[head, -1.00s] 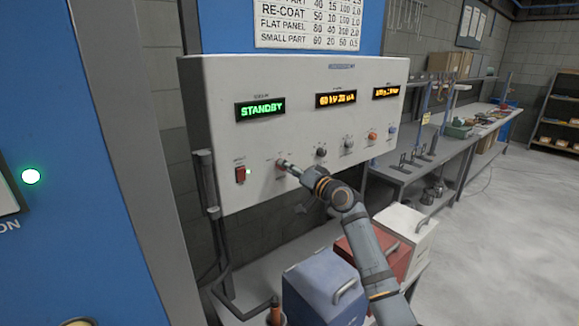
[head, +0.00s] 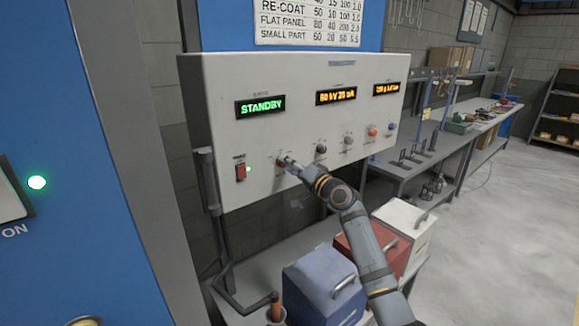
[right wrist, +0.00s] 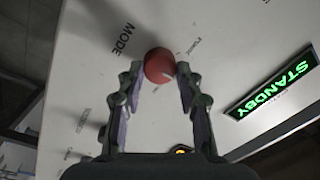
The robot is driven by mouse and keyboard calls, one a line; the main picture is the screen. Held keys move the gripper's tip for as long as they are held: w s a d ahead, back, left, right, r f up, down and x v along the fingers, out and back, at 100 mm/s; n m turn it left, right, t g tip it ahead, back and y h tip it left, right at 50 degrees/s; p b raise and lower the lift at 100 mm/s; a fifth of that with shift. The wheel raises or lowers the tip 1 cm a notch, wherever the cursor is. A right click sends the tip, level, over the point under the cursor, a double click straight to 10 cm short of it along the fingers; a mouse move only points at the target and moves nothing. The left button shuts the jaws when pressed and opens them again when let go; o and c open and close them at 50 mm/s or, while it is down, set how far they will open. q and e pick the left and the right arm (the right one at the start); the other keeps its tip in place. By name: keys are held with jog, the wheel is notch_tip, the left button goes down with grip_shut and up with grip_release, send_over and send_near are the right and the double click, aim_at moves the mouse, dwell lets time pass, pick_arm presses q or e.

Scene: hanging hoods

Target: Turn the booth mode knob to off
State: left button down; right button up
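The booth mode knob is red and round. In the right wrist view the knob (right wrist: 160,64) sits on the pale panel beside the word MODE, with a light line on its lower right. My right gripper (right wrist: 160,72) has its fingertips on either side of it, with slim gaps; firm contact cannot be made out. The control panel (head: 225,80) shows a green STANDBY display (head: 261,107). My left gripper is not in view.
Blue (head: 320,285), red and white bins stand below the panel. A conduit (head: 212,215) runs down the panel's left side.

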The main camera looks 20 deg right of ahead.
jog(key=o, duration=0.4)
jog(key=shift+v, duration=6)
